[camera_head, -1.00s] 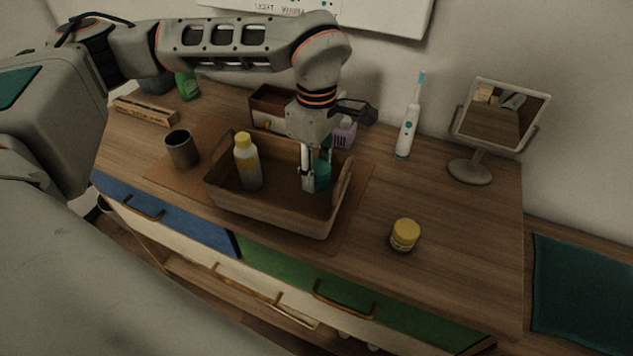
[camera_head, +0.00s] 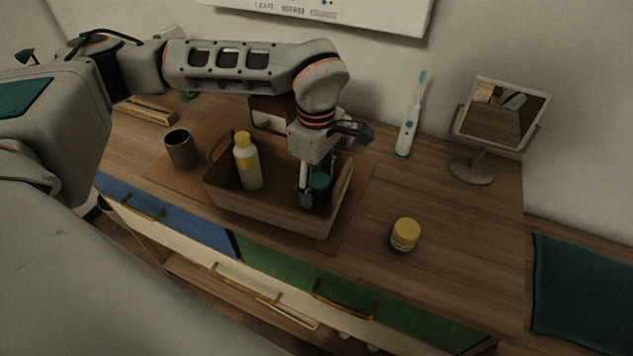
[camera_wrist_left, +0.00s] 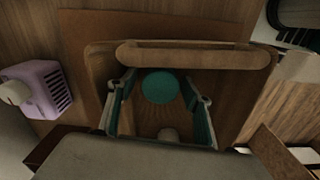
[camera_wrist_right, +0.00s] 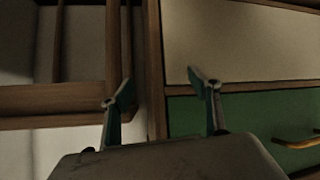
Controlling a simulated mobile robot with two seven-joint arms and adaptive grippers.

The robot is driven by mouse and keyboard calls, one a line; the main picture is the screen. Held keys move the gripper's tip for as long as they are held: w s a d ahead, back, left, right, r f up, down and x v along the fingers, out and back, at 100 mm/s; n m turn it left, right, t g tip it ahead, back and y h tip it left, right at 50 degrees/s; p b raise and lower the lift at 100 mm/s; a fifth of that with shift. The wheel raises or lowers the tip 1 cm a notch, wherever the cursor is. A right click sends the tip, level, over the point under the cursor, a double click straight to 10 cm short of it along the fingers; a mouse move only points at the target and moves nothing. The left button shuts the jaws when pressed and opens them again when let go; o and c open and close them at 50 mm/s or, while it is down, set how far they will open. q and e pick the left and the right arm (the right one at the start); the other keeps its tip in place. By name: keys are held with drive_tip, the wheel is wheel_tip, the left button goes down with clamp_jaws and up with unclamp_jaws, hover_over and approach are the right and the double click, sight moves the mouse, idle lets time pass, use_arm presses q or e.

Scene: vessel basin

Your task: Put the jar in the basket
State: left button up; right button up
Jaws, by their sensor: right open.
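The tan basket (camera_head: 272,212) stands on a mat on the dresser. A teal-topped round jar (camera_head: 320,187) is inside its right part, and its round top (camera_wrist_left: 160,87) shows in the left wrist view. Whether the jar touches the basket floor is hidden. A small yellow-lidded jar (camera_head: 404,236) stands on the dresser, right of the basket. My right gripper (camera_wrist_right: 160,88) is open and empty in front of the drawers.
A yellow-capped bottle (camera_head: 247,164) stands in the basket's left part. A dark cup (camera_head: 181,149) is left of it. A toothbrush (camera_head: 409,130) and a mirror (camera_head: 498,115) stand behind right. A purple dispenser (camera_wrist_left: 38,88) is close behind the basket. The dresser's right front is mostly clear.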

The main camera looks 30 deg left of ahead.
sight(316, 179)
use_arm(q)
wheel_tip(316, 179, up, 12)
drive_tip(key=shift+r+p, duration=0.2)
drive_tip(key=shift+p, duration=0.1)
idle(0.3)
idle(0.5)
